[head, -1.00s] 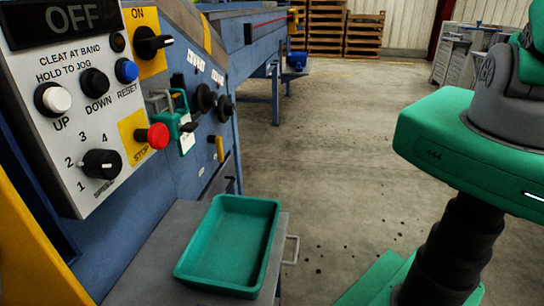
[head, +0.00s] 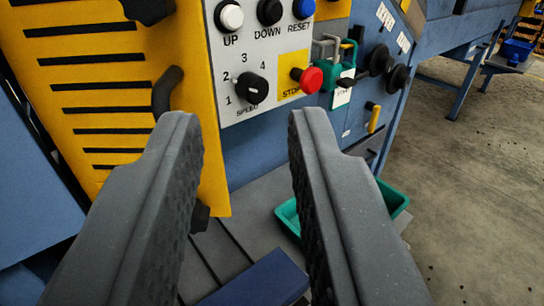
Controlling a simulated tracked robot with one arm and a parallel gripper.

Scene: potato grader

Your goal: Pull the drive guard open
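The drive guard (head: 75,75) is a yellow slotted panel on the left of the machine. It looks shut, lying beside the control panel. Its black handle (head: 166,91) sits near its right edge, beyond my gripper's left finger in the picture. My gripper (head: 240,120) is open, with two dark grey fingers spread wide and nothing between them. The gap between the fingers faces the guard's right edge and the lower control panel. The left finger covers the lower right part of the guard.
The control panel (head: 228,95) carries knobs and a red stop button (head: 311,79) close above the right finger. A green tray (head: 396,200) stands low behind that finger. A dark blue block (head: 262,280) lies below. Open concrete floor (head: 480,180) is at right.

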